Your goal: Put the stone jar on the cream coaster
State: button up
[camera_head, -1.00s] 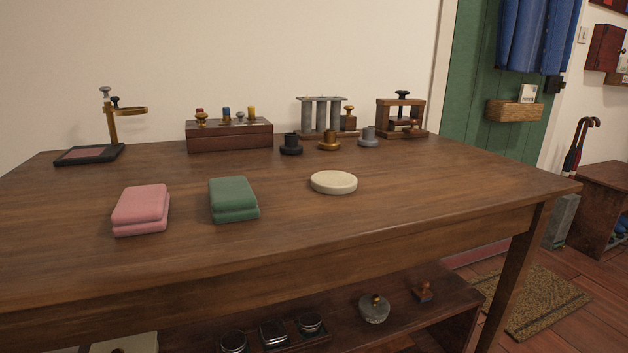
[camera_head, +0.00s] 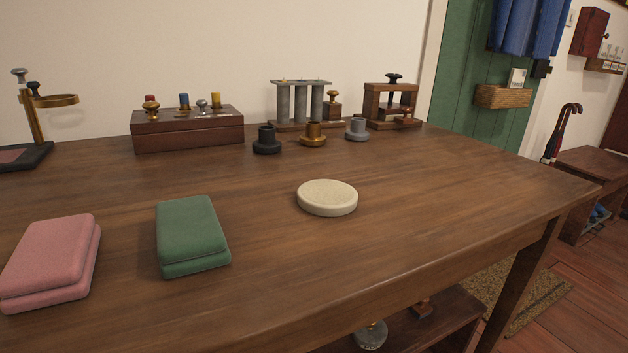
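The cream coaster (camera_head: 327,197) is a thick pale round disc lying flat on the wooden table, right of the green folded cloth. Its top is bare. A grey rounded jar with a brass knob, which looks like the stone jar (camera_head: 370,337), stands on the low shelf under the table. Only part of it shows, below the table's front edge near the bottom of the picture. My gripper is not in view.
The wooden table (camera_head: 420,215) is clear around the coaster. A pink cloth (camera_head: 50,262) and a green cloth (camera_head: 190,232) lie left. A dark wooden box (camera_head: 187,132), several small holders and a wooden press (camera_head: 390,102) stand behind.

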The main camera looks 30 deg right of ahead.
aim_at(328, 191)
jog(key=z, duration=0.05)
jog(key=i, duration=0.9)
jog(key=z, duration=0.05)
